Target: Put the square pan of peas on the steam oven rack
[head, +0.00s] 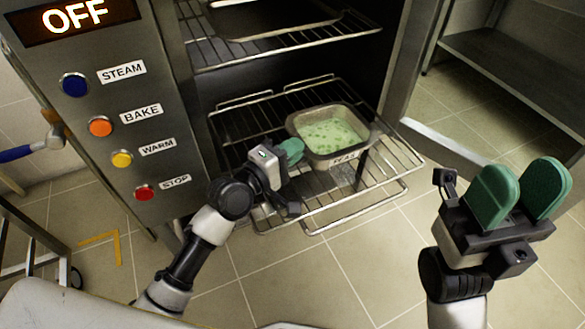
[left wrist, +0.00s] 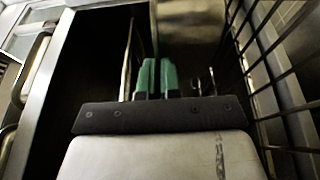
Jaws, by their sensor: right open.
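The square metal pan of peas (head: 333,155) sits upright on a pulled-out wire rack (head: 385,205) of the steam oven, a label on its front side. My left gripper (head: 291,151) is low at the pan's left side, fingers pointing to it; only one green pad shows clearly in the head view. In the left wrist view its green fingers (left wrist: 157,78) are nearly together, with a pale brown surface, likely the pan (left wrist: 195,22), beyond them. I cannot tell whether they touch the pan. My right gripper (head: 520,195) is open and empty, right of the rack.
An upper rack (head: 280,42) holds a dark tray inside the oven. The oven's control panel (head: 115,110) with coloured buttons is at the left. A metal shelf (head: 510,65) stands at the back right. The tiled floor in front of the rack is clear.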

